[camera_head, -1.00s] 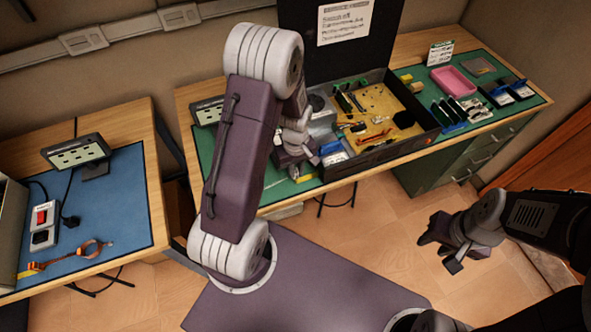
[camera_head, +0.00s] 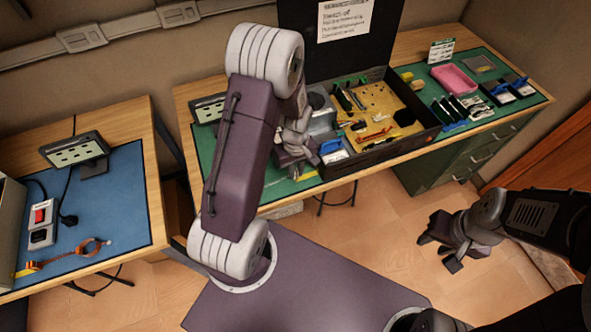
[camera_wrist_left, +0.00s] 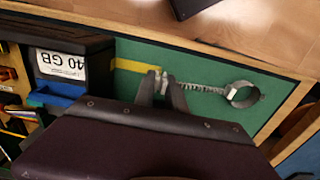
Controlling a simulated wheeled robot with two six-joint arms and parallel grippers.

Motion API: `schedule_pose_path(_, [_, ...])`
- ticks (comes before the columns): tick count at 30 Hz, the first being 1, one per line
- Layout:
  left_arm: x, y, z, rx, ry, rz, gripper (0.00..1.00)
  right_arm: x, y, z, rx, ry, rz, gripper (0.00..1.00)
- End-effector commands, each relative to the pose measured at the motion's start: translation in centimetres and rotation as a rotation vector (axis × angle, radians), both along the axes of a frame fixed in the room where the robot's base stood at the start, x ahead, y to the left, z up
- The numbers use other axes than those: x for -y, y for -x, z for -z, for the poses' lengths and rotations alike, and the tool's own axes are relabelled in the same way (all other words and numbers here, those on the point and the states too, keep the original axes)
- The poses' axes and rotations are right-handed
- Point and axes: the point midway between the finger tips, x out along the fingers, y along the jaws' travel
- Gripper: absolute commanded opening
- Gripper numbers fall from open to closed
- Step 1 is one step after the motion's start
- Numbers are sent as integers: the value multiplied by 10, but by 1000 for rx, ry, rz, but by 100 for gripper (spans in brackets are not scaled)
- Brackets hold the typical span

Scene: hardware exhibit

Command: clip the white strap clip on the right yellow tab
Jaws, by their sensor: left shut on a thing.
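The right yellow tab (camera_wrist_left: 140,66) is a strip on the green mat, seen in the left wrist view. My left gripper (camera_wrist_left: 163,80) is shut on the white strap clip (camera_wrist_left: 164,76), low over the mat at the tab's right end. The clip and tab look very close; I cannot tell whether they are joined. A grey coiled cord (camera_wrist_left: 200,87) runs from the clip to a grey wrist band (camera_wrist_left: 243,94). In the head view my left arm hides most of this area. My right gripper (camera_head: 442,250) is open and empty over the floor.
An open black case (camera_head: 400,140) with tools stands beside the left gripper. A pink tray (camera_head: 453,80) lies farther right. On the left table's blue mat (camera_head: 120,200) are an orange strap (camera_head: 75,253) and a power socket (camera_head: 41,225).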

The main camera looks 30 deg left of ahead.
Motion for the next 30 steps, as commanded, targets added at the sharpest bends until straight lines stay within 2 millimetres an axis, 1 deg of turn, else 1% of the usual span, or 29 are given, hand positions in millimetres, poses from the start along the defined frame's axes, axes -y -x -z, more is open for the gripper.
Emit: schedule_pose_path(30, [0, 0, 16, 0, 0, 0, 0, 0, 0, 12, 0, 0, 0, 36])
